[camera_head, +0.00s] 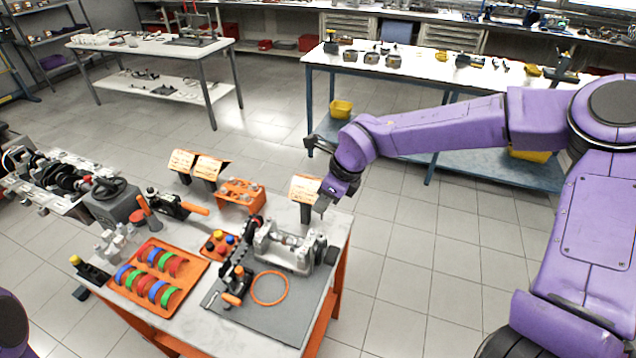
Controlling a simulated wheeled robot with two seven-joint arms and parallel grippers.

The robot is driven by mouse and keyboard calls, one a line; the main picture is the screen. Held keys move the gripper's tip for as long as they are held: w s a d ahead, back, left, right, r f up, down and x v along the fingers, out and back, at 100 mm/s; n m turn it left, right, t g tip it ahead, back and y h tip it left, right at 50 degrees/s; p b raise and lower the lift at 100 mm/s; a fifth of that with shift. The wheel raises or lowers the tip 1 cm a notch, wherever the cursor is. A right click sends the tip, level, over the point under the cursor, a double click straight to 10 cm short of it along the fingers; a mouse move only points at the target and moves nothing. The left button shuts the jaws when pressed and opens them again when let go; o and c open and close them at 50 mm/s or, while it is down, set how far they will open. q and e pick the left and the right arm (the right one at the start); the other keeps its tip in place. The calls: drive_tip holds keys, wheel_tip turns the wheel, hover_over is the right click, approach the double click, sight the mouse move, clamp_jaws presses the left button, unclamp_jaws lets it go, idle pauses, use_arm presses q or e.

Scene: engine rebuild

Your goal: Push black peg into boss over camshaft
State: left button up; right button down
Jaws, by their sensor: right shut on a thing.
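My right gripper (323,204) points down above the right back corner of the workbench, just behind and right of the silver engine block (285,250). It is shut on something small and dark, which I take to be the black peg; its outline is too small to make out. The block lies on a grey mat (270,318). The camshaft and its boss cannot be told apart at this size. I cannot tell whether the peg touches the block. My left gripper is not in view.
An orange tray (203,270) of coloured half rings, a small orange holder (218,254), an orange rack (240,184) and an orange ring (269,302) are on the workbench. Label stands (304,187) line its back edge. Open floor (410,270) lies right of it.

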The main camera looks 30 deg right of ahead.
drive_tip(key=shift+s+f+b, duration=0.1)
drive_tip(key=shift+f+b, duration=0.3)
drive_tip(key=shift+f, duration=0.15)
drive_tip(key=b, duration=0.4)
hover_over(317, 235)
drive_tip(key=s+d, duration=0.1)
wheel_tip(317, 235, down, 5)
drive_tip(key=shift+s+d, duration=0.1)
drive_tip(key=shift+f+b, duration=1.3)
drive_tip(key=shift+f, duration=0.8)
idle(1.0)
drive_tip(key=c, duration=1.2)
unclamp_jaws()
drive_tip(key=shift+r, duration=0.1)
drive_tip(key=shift+r+p, duration=1.35)
drive_tip(key=shift+p, duration=0.15)
